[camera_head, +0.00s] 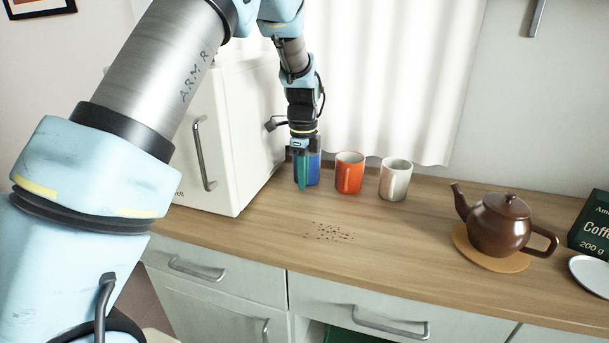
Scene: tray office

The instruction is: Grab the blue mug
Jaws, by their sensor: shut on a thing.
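The blue mug (314,170) stands on the wooden counter at the back, in the corner between the white box-shaped appliance and the orange mug. My gripper (303,172) points straight down over it and is shut on it, with a green finger in front of the mug's wall. The gripper hides much of the mug, including most of its rim. The mug looks upright, and its base appears to be at counter level.
An orange mug (349,173) and a white mug (395,179) stand just right. The white appliance (228,135) is close on the left, a curtain (390,70) behind. Dark crumbs (330,232) lie in front. A brown teapot (499,224) is further right; the mid-counter is otherwise clear.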

